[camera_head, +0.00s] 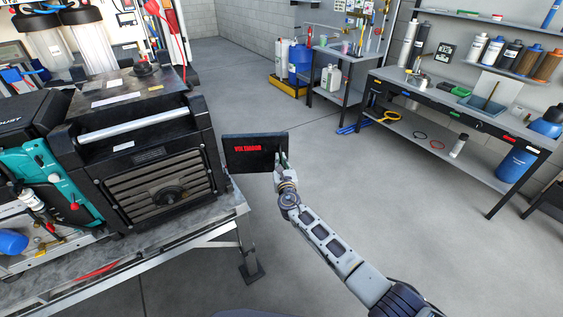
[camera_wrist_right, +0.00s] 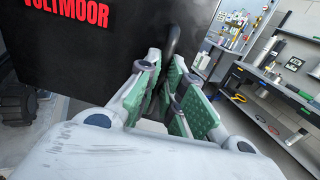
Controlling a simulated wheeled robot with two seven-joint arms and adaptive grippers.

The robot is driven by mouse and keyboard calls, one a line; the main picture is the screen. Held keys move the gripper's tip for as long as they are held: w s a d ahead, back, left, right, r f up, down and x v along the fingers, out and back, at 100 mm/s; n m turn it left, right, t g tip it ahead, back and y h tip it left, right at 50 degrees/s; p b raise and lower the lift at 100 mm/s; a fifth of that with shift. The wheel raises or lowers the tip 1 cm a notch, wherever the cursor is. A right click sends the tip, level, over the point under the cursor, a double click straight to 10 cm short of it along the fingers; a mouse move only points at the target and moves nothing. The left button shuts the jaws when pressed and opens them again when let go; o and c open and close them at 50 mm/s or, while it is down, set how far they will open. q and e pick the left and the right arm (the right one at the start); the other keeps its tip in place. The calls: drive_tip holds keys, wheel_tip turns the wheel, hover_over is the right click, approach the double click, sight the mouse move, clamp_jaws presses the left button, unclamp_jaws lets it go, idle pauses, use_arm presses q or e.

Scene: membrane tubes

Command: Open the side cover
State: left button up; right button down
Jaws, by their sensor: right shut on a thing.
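The side cover (camera_head: 254,155) is a flat black panel with red lettering. In the head view it stands out to the right from the black machine (camera_head: 165,165), swung away from its body. My right gripper (camera_head: 281,162) is at the cover's outer right edge. In the right wrist view the cover (camera_wrist_right: 125,60) fills the upper left. There my right gripper (camera_wrist_right: 168,100), with green-padded fingers, is shut on the dark curved handle (camera_wrist_right: 174,40) at the cover's edge. The fingers hide part of the handle. My left gripper is not in view.
The machine stands on a grey workbench (camera_head: 215,213), with a teal unit (camera_head: 55,185) at its left. Open grey floor (camera_head: 400,200) lies right of the cover. A bench (camera_head: 450,105) with tools and a shelf of bottles stands farther right.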

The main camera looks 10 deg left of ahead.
drive_tip(key=shift+s+a+r+p, duration=0.1)
drive_tip(key=shift+s+a+p, duration=0.25)
drive_tip(key=shift+s, duration=0.55)
drive_tip(key=shift+s+a+r+p, duration=0.1)
drive_tip(key=shift+s+a+p, duration=0.25)
drive_tip(key=shift+s, duration=0.5)
drive_tip(key=shift+a, duration=0.1)
drive_tip(key=c, duration=1.7)
unclamp_jaws()
drive_tip(key=shift+a, duration=0.1)
drive_tip(key=shift+o, duration=0.8)
drive_tip(key=shift+a, duration=0.2)
drive_tip(key=shift+d+f, duration=0.1)
drive_tip(key=shift+d, duration=0.2)
drive_tip(key=v, duration=1.1)
drive_tip(key=shift+s+d, duration=0.25)
drive_tip(key=shift+d, duration=0.1)
